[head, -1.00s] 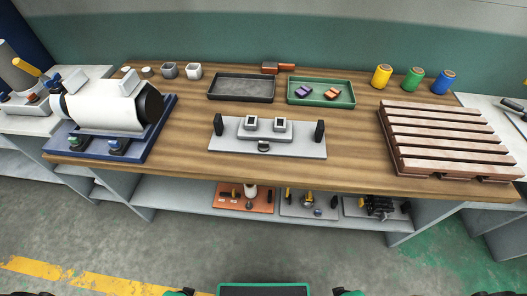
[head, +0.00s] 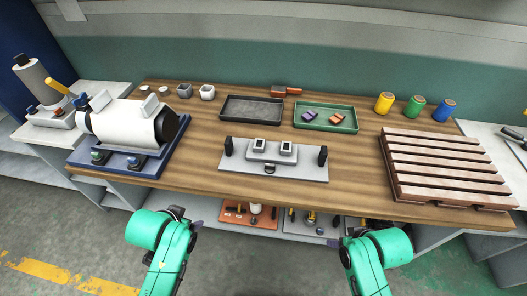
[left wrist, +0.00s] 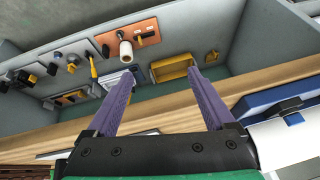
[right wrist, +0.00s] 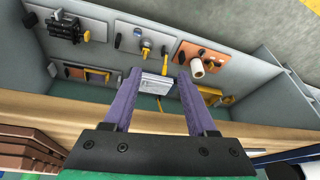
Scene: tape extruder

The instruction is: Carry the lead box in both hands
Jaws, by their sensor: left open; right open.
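A silver-grey box (right wrist: 157,85), which looks like the lead box, shows in the right wrist view, low under the table between my fingers in the picture and apart from them. The left wrist view shows it partly hidden behind a finger (left wrist: 121,76). I cannot make it out in the head view. My left gripper (left wrist: 164,72) and my right gripper (right wrist: 159,72) are open and empty, with purple fingers. In the head view both arms are raised in front of the table's near edge, the grippers mostly hidden.
The wooden table (head: 205,160) holds a grey fixture plate (head: 235,171), a black tray (head: 251,107), a green tray (head: 355,118), a slatted brown rack (head: 446,170) and a white roller machine (head: 127,122). Equipment boards (head: 248,215) lie on the shelf below. A yellow bin (left wrist: 172,67) shows there too.

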